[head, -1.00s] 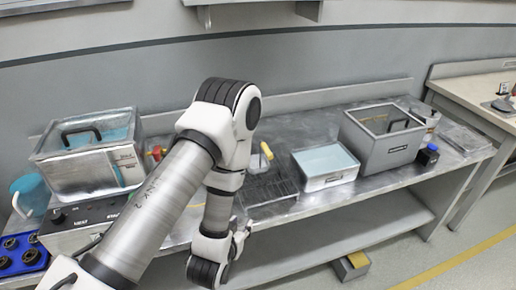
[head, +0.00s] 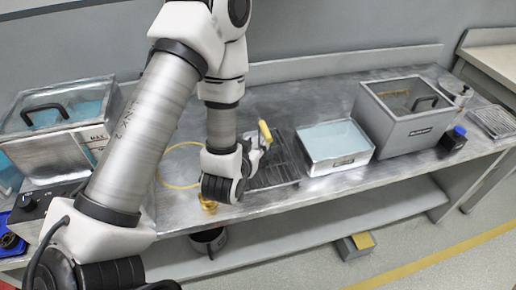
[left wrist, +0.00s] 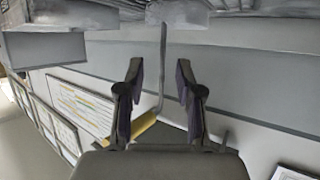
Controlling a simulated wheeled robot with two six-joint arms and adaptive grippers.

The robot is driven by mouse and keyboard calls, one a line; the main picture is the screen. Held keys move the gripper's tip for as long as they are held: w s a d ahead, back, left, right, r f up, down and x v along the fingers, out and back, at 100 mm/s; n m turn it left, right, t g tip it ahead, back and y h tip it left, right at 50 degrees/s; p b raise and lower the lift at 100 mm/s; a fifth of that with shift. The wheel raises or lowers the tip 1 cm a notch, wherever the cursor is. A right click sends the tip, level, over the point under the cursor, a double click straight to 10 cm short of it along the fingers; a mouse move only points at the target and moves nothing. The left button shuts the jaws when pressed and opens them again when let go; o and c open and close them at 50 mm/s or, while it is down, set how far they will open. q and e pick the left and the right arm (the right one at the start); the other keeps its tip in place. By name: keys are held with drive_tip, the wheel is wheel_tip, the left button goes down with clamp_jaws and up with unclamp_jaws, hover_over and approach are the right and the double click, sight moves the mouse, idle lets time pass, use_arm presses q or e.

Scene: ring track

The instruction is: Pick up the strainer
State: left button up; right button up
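The strainer looks like a dark wire basket (head: 275,168) on the metal bench, with a yellow handle (head: 265,132) standing up at its back left. In the left wrist view a bent metal rod (left wrist: 163,60) with a yellow grip (left wrist: 146,125) shows between and beyond my fingers. My left gripper (head: 258,148) is just left of the handle and partly hidden by its own wrist. In the left wrist view the left gripper (left wrist: 160,80) is open, its two fingers apart, with no clear contact on the handle. My right gripper is out of view.
A white tray of pale blue liquid (head: 335,143) stands right of the basket, then a grey box (head: 405,120) and a dark blue-capped bottle (head: 453,138). A bath with a lid (head: 60,125) is at left. A yellow ring (head: 163,182) lies behind my arm.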

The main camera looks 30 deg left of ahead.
sight(259, 139)
use_arm(q)
drive_tip(key=p+x, duration=0.1)
drive_tip(key=x, duration=0.3)
drive_tip(key=shift+a, duration=0.2)
drive_tip(key=shift+w+a+f, duration=0.15)
drive_tip(key=shift+w+f, duration=0.15)
drive_tip(key=shift+w, duration=0.25)
clamp_jaws()
